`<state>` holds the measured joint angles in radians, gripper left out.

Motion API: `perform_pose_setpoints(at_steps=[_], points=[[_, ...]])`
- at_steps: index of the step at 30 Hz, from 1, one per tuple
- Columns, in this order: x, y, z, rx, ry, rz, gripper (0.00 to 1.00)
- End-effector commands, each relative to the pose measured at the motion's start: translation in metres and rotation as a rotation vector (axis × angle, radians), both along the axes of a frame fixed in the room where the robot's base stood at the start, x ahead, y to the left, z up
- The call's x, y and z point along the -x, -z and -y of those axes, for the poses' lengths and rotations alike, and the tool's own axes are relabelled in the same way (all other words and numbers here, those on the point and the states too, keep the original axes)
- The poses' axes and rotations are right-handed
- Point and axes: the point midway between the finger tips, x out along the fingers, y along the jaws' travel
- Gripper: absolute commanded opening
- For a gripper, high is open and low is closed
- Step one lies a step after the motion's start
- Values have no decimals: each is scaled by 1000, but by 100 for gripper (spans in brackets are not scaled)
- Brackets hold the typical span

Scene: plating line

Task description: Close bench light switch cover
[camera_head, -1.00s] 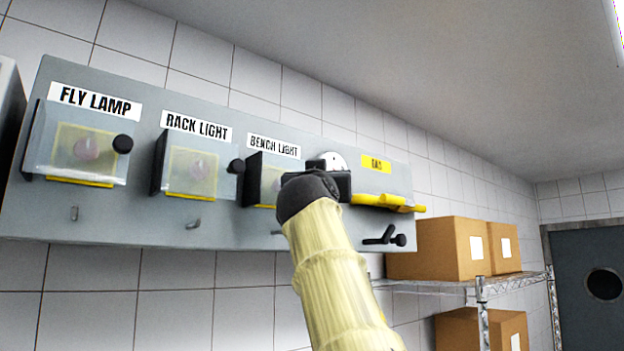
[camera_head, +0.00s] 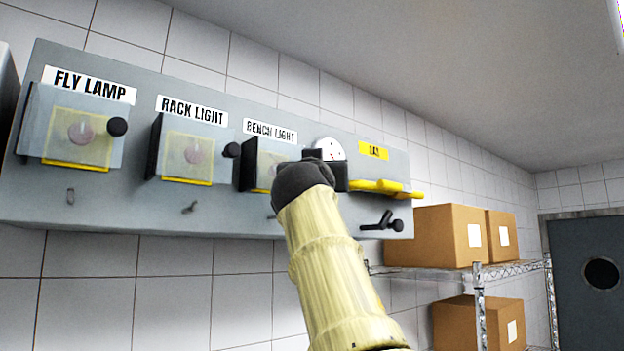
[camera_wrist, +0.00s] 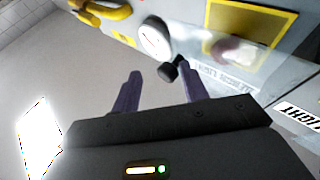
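The bench light switch cover (camera_head: 268,168) is a clear panel over a yellow-framed switch, under the BENCH LIGHT label (camera_head: 270,132). In the head view my gripper (camera_head: 325,165) is at its right side, and my wrist hides part of it. In the wrist view, the cover's black knob (camera_wrist: 168,72) is near the tip of the right finger. My gripper (camera_wrist: 158,85) is open, its two dark fingers apart. The switch (camera_wrist: 235,50) shows in its yellow frame beyond the knob. I cannot tell whether the knob touches a finger or how far the cover stands open.
The fly lamp cover (camera_head: 80,130) and rack light cover (camera_head: 190,155) are on the left, with black knobs. A round white dial (camera_head: 330,149), a yellow gas handle (camera_head: 385,187) and a black lever (camera_head: 382,222) are at right. Boxes (camera_head: 435,236) stand on a wire shelf.

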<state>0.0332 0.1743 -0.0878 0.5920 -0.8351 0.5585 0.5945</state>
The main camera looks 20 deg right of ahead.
Motion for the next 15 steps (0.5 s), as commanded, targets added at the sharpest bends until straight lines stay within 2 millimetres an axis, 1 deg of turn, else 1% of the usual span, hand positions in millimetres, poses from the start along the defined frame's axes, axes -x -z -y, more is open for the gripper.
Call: perform_pose_setpoints(at_steps=[1, 15], points=[[5, 8, -4, 1, -2, 3, 44], [65, 28, -39, 7, -7, 20, 44]])
